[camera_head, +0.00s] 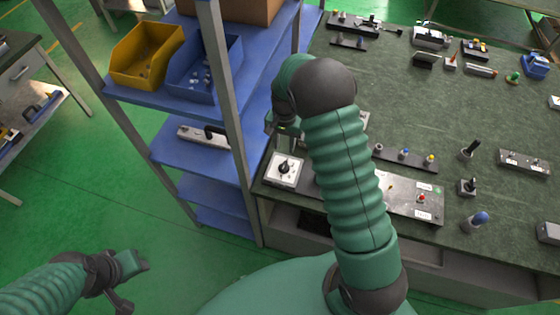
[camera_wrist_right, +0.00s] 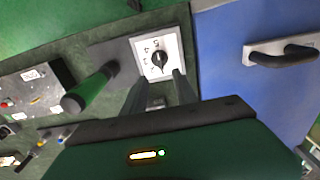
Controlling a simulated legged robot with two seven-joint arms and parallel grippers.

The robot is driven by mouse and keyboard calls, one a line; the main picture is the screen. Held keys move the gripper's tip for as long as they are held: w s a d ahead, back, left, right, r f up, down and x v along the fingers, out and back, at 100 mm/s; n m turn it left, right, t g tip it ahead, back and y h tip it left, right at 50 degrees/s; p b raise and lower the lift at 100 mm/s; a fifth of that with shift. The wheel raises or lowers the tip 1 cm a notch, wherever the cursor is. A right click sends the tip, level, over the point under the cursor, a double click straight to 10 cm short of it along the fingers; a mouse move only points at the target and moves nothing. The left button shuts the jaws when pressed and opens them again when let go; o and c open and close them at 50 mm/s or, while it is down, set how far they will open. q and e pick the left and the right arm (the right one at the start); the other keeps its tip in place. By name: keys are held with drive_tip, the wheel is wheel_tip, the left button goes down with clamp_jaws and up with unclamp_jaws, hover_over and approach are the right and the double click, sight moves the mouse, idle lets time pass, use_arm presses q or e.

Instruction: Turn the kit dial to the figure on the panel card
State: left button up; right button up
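The kit dial is a black knob (camera_head: 284,169) on a square white plate at the bench's left front corner. In the right wrist view the knob (camera_wrist_right: 159,58) has figures printed around it. My right gripper (camera_wrist_right: 160,77) is open, its two fingers apart and pointing at the dial plate. The knob is just beyond the fingertips, with nothing held. In the head view my right forearm hides part of that gripper. A grey panel (camera_head: 405,195) with white labels lies right of the arm; its figures are too small to read. My left gripper (camera_head: 128,268) is low at the left, away from the bench.
A blue shelf unit (camera_head: 185,155) with a post stands just left of the dial, holding yellow (camera_head: 146,55) and blue bins. A metal handled piece (camera_wrist_right: 280,52) lies on a shelf. A dark-green handle (camera_wrist_right: 90,90) is beside the fingers. Several small fittings fill the bench's right side.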

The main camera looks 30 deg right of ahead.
sight(284, 165)
wheel_tip(284, 165, down, 12)
drive_tip(key=shift+r+p, duration=0.15)
drive_tip(key=shift+p, duration=0.9)
drive_tip(key=shift+c, duration=0.3)
clamp_jaws()
